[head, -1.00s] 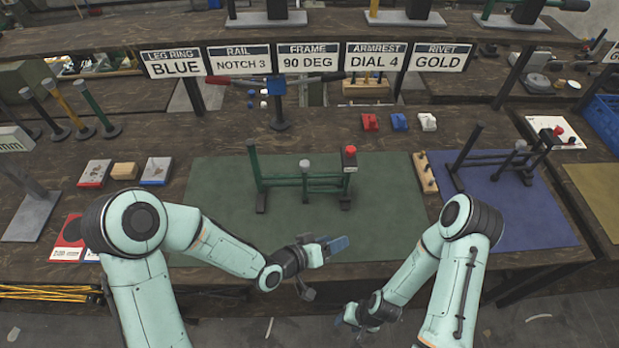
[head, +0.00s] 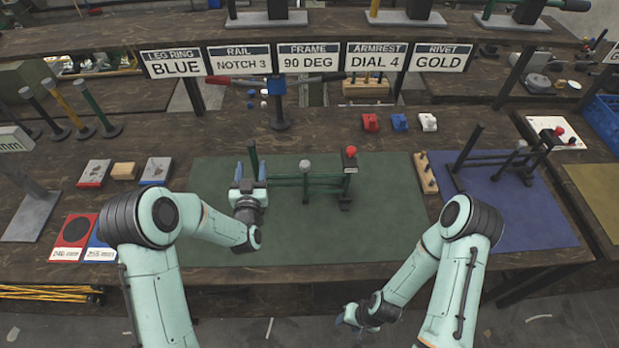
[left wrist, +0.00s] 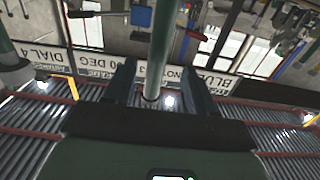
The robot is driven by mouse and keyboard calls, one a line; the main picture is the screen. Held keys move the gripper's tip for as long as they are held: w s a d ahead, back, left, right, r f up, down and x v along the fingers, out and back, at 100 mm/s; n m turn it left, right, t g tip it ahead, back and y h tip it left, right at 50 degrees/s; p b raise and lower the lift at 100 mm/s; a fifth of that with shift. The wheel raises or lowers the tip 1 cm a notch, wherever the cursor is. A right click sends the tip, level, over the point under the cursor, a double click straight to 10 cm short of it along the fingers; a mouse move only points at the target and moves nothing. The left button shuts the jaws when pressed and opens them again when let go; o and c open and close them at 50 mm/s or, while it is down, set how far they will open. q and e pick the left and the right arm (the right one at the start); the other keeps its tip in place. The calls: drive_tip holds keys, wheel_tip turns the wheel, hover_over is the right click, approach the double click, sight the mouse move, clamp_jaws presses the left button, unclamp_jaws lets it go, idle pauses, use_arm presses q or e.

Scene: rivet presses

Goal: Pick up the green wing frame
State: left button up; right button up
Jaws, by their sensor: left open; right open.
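The green wing frame (head: 320,182) stands on the green mat, with a dark green upright (head: 253,156) at its left end, rails across and a post with a red knob (head: 349,152) at its right end. My left gripper (head: 249,173) is open at the left end of the frame, its fingers pointing away from me; it hides the lower part of that upright. In the left wrist view, a greenish-grey bar (left wrist: 161,50) shows between the two open fingers (left wrist: 160,90); I cannot tell whether they touch it. My right gripper (head: 352,316) is open and empty, below the table's front edge.
A wooden peg block (head: 426,174) stands at the green mat's right edge. A similar frame (head: 500,155) stands on the blue mat (head: 510,210). Red, blue and white blocks (head: 399,122) lie behind. The green mat's front (head: 330,240) is clear.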

sight(253, 160)
use_arm(q)
drive_tip(key=shift+w+d+r, duration=0.1)
drive_tip(key=shift+w+r, duration=0.05)
drive_tip(key=shift+w, duration=1.4)
drive_tip(key=shift+w+d+r, duration=0.1)
drive_tip(key=shift+w+r, duration=0.05)
drive_tip(key=shift+w, duration=1.4)
clamp_jaws()
drive_tip(key=shift+r, duration=0.15)
